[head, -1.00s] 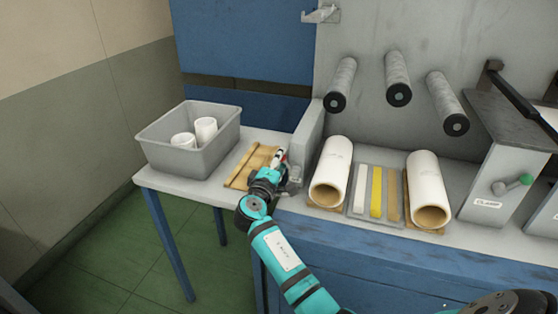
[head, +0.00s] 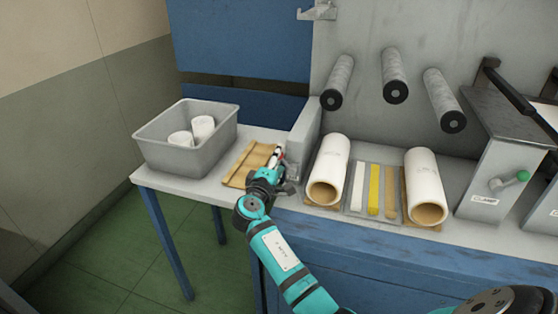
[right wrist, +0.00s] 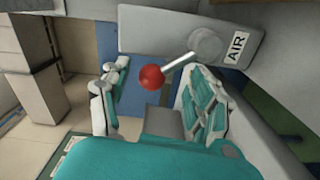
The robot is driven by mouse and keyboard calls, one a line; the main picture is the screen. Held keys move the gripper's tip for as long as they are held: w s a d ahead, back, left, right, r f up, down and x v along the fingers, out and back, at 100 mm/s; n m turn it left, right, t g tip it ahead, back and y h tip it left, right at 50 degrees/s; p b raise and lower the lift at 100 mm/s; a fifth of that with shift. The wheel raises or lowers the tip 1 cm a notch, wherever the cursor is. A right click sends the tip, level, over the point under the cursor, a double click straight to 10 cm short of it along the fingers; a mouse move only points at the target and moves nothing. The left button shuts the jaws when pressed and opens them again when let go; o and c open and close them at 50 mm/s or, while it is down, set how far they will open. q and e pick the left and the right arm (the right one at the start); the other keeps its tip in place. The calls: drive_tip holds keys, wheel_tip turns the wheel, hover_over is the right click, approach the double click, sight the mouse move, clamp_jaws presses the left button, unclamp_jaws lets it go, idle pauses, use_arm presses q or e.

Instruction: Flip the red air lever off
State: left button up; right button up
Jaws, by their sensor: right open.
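The air lever shows in the right wrist view as a red ball knob (right wrist: 151,77) on a short pale rod. The rod comes from a round pivot on a grey box (right wrist: 160,32) labelled AIR. My right gripper (right wrist: 157,84) is open, with one finger left of the knob and the other to its right. Any contact with the knob cannot be told. In the head view my right gripper (head: 270,174) is at the left end of the machine, and it mostly hides the lever. My left gripper is not in view.
A grey bin (head: 190,150) with white rolls stands on the side table, left of a wooden cradle (head: 245,165). Right of my gripper lie white rolls (head: 328,170) and coloured strips (head: 374,190).

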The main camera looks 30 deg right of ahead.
drive_tip(key=v, duration=1.1)
drive_tip(key=shift+s, duration=0.3)
drive_tip(key=shift+a+f, duration=0.15)
